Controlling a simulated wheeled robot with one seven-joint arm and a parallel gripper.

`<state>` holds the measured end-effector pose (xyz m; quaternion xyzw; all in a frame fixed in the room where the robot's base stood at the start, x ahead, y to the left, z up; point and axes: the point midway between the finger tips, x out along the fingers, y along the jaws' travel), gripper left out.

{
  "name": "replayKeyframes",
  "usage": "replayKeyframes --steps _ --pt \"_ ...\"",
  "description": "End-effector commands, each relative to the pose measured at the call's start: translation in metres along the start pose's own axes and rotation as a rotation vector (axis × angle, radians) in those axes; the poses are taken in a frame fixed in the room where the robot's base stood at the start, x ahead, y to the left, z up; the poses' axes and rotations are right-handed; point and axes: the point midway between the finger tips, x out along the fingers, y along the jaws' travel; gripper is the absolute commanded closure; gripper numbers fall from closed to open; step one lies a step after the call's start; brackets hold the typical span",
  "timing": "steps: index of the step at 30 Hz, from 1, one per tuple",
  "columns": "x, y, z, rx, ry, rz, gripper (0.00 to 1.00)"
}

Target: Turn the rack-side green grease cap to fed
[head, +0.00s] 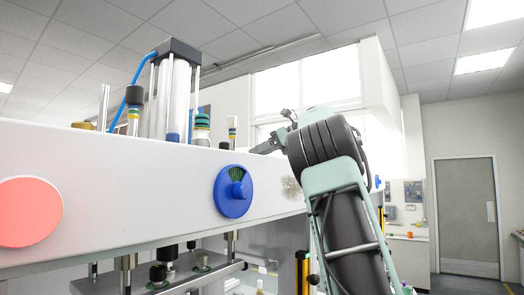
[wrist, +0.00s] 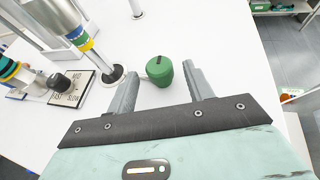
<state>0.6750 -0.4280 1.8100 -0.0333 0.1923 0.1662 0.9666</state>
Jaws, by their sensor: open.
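The green grease cap (wrist: 159,72) is a small round cap with a dark mark on its top, standing on the white top surface in the wrist view. My gripper (wrist: 163,69) is open, with one grey finger on the left of the cap and the other on the right. A gap shows between the cap and the right finger; the left finger is closer, and I cannot tell if it touches. In the head view my gripper (head: 268,146) is over the white beam's top edge, and I cannot make out this cap there.
A chrome column with blue and yellow bands (wrist: 80,38) stands left of the cap. A black knob on a MID/FAST/SLOW plate (wrist: 72,88) is further left. The white beam (head: 130,180) carries a blue dial (head: 234,191) and a red disc (head: 28,212). The white top right of the fingers is clear.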

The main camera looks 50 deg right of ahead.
Motion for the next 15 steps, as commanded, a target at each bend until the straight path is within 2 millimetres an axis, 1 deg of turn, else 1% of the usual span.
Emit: replayKeyframes --steps 4,5,6,9,15 --pt "-0.0001 -0.0002 -0.0003 0.000 0.000 0.000 0.48" --pt "-0.0001 -0.0002 -0.0003 0.000 0.000 0.000 0.57" --pt "-0.0002 -0.0002 -0.0003 0.000 0.000 0.000 0.68" --pt "-0.0003 -0.0002 -0.0002 0.000 0.000 0.000 0.93" --pt "0.0000 0.0002 -0.0009 0.002 0.000 -0.004 0.93"
